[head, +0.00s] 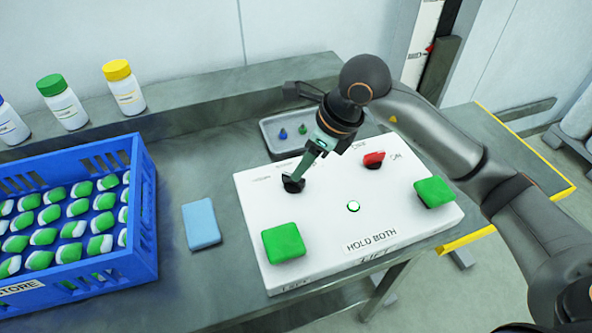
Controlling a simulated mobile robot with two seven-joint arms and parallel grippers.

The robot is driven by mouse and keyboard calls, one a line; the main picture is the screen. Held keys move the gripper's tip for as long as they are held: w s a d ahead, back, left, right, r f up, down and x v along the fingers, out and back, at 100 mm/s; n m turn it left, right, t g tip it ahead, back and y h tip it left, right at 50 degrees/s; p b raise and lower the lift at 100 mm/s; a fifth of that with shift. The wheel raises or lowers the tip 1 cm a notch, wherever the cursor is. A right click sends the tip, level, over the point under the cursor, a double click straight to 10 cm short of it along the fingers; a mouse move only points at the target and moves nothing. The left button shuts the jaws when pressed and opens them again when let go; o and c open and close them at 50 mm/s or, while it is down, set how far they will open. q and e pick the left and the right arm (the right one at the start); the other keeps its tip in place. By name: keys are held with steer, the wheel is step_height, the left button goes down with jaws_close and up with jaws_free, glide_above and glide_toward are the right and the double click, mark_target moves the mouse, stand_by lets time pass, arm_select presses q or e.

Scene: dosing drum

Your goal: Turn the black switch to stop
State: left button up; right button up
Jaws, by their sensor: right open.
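The black switch (292,184) is a small dark knob near the back left of the white control panel (325,225). Labels stand behind it on the panel, too small to read. My right gripper (299,176) comes down over the black switch from the upper right, with its fingertips at or just above the knob. The gripper is open, and its fingers partly cover the switch. I cannot tell whether they touch it. My left gripper is not in view.
The panel also bears a red switch (374,159), a lit green lamp (353,207) and two green pads (283,243) (434,192). A blue crate (147,215) of green-white pieces and a light blue block (201,223) lie left. A grey tray (270,141) and bottles (62,102) stand behind.

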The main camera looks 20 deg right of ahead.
steer(key=x, duration=0.4)
steer(key=shift+w+a+f, duration=0.15)
steer(key=shift+w+f, duration=0.05)
steer(key=shift+f, duration=0.15)
jaws_close()
stand_by(0.3)
